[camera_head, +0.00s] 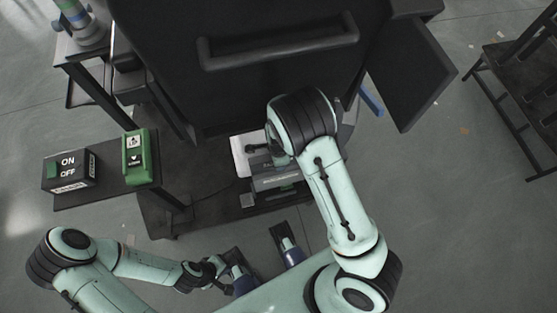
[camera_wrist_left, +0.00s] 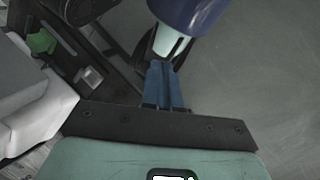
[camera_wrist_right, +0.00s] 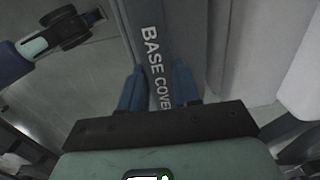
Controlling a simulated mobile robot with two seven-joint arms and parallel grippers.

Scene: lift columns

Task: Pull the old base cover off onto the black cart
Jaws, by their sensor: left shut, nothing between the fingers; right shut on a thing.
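The base cover (camera_wrist_right: 160,75) is a grey piece with BASE COVER lettering in the right wrist view. In the head view, a grey labelled part (camera_head: 278,182) sits low under the big black body, partly hidden by my right arm. My right gripper (camera_wrist_right: 160,88) is shut on the base cover, one blue finger on each side of it. My left gripper (camera_head: 219,267) is low at bottom centre-left, away from the cover. In the left wrist view its blue fingers (camera_wrist_left: 163,85) are together and empty. I cannot tell for certain which dark structure is the black cart.
A big black body with a handle (camera_head: 280,56) fills the top centre, with a black panel (camera_head: 408,75) jutting right. An ON/OFF box (camera_head: 68,171) and a green control (camera_head: 139,158) sit at left. A dark slatted rack (camera_head: 518,85) stands far right.

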